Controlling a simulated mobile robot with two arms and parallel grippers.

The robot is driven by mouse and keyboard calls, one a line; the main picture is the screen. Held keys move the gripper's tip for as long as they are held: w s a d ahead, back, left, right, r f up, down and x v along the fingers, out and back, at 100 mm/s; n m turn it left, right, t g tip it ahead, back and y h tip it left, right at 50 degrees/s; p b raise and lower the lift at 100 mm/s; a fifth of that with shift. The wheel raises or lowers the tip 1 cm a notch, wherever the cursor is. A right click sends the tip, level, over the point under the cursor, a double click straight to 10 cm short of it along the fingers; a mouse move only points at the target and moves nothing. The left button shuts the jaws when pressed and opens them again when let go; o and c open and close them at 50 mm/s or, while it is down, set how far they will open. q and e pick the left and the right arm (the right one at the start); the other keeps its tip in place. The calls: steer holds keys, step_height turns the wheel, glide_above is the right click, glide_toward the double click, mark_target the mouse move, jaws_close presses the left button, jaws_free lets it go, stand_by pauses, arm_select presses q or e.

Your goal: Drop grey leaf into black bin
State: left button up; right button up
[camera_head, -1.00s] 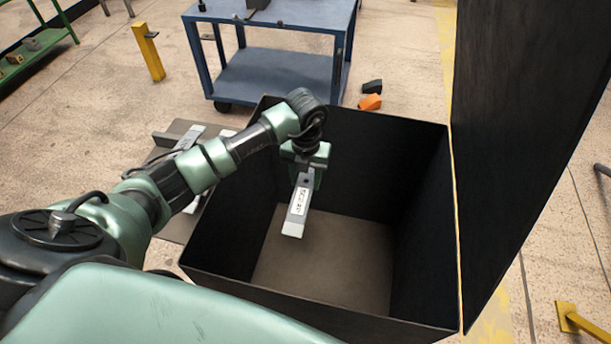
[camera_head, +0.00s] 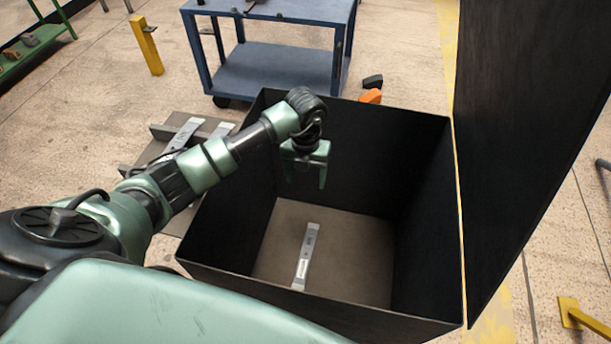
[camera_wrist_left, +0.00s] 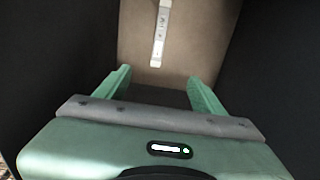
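The grey leaf (camera_head: 306,256) is a slim grey bar with a pale label. It lies on the floor of the black bin, and it also shows in the left wrist view (camera_wrist_left: 160,34). The black bin (camera_head: 420,215) is a deep open box with dark walls and a brownish floor. My left gripper (camera_head: 306,180) is inside the bin's opening, above the leaf and apart from it. In the left wrist view its two green fingers (camera_wrist_left: 160,85) are spread with nothing between them. My right gripper is not in view.
A rack with more grey leaves (camera_head: 183,134) stands left of the bin, partly behind my arm. A blue cart (camera_head: 275,72) is behind the bin. A tall dark panel (camera_head: 520,130) rises at the right. A yellow post (camera_head: 147,47) stands at the back left.

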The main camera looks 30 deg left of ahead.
arm_select(q)
steer(key=shift+s, duration=0.1)
step_height(320, 180, up, 8)
stand_by(0.4)
steer(key=shift+f, duration=0.1)
stand_by(0.4)
